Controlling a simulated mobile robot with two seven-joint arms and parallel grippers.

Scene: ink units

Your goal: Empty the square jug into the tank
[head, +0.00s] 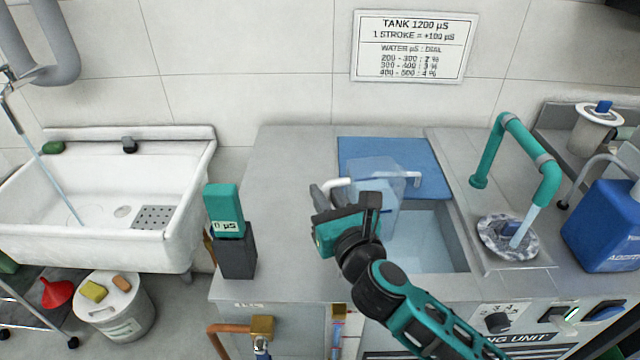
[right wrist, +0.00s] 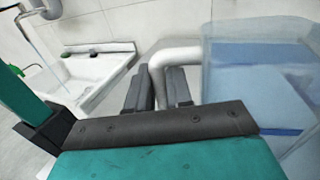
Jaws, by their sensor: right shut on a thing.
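The square jug (head: 376,172) is a clear, pale-blue vessel with a white handle on its left; it also shows at the right of the right wrist view (right wrist: 255,75). My right gripper (head: 336,198) is shut on the white handle (right wrist: 172,56), with a dark finger on each side of it. The jug is over the back left part of the tank (head: 458,262), in front of the blue panel. A bluish level shows inside the jug, which looks near upright. The tank is an open basin with clear water. My right arm hides part of its front left. My left gripper is out of view.
A blue panel (head: 430,163) lies behind the tank opening. A teal pipe (head: 547,185) runs water into a basin at the right, beside a blue canister (head: 605,228). A teal meter (head: 222,203) stands on the left edge. A white sink (head: 100,240) is farther left.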

